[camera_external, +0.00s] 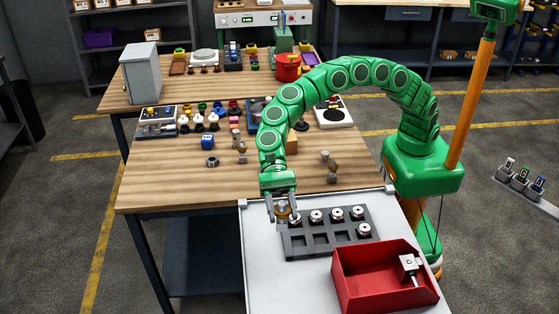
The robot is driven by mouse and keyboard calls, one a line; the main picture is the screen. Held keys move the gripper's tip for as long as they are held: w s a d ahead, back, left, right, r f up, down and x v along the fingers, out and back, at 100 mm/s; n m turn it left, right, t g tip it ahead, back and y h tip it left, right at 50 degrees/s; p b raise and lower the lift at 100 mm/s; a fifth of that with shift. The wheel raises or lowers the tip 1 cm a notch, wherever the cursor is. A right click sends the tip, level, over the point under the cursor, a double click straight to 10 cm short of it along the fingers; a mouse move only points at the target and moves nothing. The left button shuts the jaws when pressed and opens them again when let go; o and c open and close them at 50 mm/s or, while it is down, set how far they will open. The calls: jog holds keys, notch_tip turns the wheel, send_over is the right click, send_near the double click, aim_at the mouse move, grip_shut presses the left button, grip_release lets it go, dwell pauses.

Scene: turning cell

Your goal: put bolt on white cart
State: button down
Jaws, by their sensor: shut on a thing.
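My gripper (282,217) points down over the left end of the white cart (262,270), beside the dark tray. It is shut on a small brownish piece, the bolt (283,209), which is mostly hidden by the fingers. I cannot tell whether the bolt touches the cart or the tray's edge. The white cart stands against the front right of the wooden table, and its left front part is bare.
A dark tray (305,252) on the cart holds several round metal parts in its back pockets; front pockets look empty. A red bin (372,297) with a pale tool stands at front right. The wooden table (165,196) behind carries many small parts.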

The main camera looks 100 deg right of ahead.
jog(key=s+a+r+n+g, duration=0.1)
jog(key=s+a, duration=0.3)
jog(key=a, duration=0.3)
jog(key=s+a+n+g, duration=0.1)
jog(key=s+a, duration=0.3)
jog(key=a, duration=0.3)
jog(key=shift+d+f, duration=0.15)
jog(key=shift+f, duration=7.3)
jog(key=shift+c, duration=2.4)
grip_release()
jog(key=shift+f, duration=0.15)
jog(key=shift+w+d+r, duration=0.15)
jog(key=shift+d+r, duration=0.1)
jog(key=v, duration=1.1)
jog(key=shift+d, duration=0.2)
